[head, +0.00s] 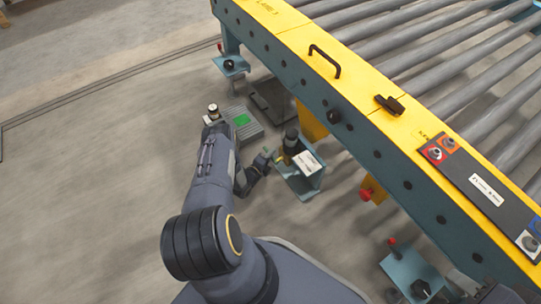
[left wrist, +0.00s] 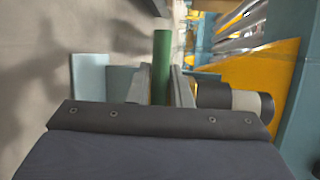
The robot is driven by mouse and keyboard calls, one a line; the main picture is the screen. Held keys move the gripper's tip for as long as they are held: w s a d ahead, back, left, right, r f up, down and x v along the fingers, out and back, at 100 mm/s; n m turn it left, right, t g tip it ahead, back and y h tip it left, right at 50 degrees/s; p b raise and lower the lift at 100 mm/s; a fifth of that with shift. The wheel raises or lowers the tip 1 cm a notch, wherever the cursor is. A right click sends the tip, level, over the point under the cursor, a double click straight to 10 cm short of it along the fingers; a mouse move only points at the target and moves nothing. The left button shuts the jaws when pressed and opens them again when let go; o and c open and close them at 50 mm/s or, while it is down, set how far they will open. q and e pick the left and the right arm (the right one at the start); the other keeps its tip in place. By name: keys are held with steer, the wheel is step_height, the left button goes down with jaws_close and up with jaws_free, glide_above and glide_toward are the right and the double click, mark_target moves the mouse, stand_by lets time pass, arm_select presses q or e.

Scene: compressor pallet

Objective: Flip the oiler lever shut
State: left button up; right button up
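The oiler (head: 291,142) is a dark upright cylinder on a teal bracket (head: 313,181) beside the conveyor's side rail, with a white label plate next to it. In the left wrist view a green bar (left wrist: 162,60), which looks like the oiler lever, stands lengthwise between my left fingers. My left gripper (head: 262,160) is at the oiler's left side and looks closed on this bar, with little or no gap; it also shows in the left wrist view (left wrist: 162,82). The lever's pivot is hidden. I cannot make out my right gripper.
The yellow and teal roller conveyor (head: 352,95) runs diagonally along the right. A grey ribbed unit with a green patch (head: 242,121) lies left of the oiler. A red knob (head: 366,194) sits under the rail. A control panel (head: 483,185) is on top. The floor at left is clear.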

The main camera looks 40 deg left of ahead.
arm_select(q)
steer(key=o, duration=0.3)
steer(key=shift+o, duration=0.2)
steer(key=s+r+p, duration=0.1)
steer(key=s+p, duration=0.2)
steer(key=s, duration=0.4)
steer(key=shift+s+r, duration=0.2)
steer(key=shift+s, duration=0.15)
